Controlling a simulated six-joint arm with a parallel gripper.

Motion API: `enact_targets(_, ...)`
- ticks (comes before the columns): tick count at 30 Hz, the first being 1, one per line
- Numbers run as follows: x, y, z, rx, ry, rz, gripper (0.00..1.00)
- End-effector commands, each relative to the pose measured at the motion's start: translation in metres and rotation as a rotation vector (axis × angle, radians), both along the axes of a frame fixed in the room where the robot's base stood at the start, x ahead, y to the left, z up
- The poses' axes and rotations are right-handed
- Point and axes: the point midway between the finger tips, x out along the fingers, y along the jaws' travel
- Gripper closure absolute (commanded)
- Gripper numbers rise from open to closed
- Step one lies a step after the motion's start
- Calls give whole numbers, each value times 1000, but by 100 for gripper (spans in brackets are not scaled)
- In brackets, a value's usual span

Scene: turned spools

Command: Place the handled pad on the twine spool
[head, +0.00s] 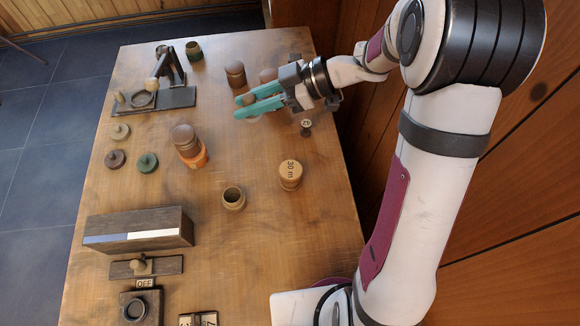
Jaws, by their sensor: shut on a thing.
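My gripper (248,105), with teal fingers, is at the far right part of the table. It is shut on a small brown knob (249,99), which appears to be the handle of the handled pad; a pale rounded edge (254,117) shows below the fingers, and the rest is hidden. I cannot tell for certain which piece is the twine spool. A tan spool-like piece (290,175) marked "30 m" stands upright right of the middle, nearer than the gripper and apart from it. An orange piece with a brown top (188,146) stands left of it.
Several knobbed discs (148,162) lie at the left. A dark stand (170,97) is at the far left. Brown pieces (235,74) stand near the gripper. An open cup (233,198) stands near the middle; a long dark block (140,229) lies front left.

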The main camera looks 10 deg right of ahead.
Motion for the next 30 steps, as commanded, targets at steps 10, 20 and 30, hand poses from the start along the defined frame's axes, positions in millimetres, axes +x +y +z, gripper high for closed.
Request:
enact_targets(10, -48, -71, 2, 18, 25, 33, 100)
enact_targets(20, -48, -70, -47, 19, 27, 35, 100)
enact_targets(30, -48, -69, -122, 19, 30, 36, 100)
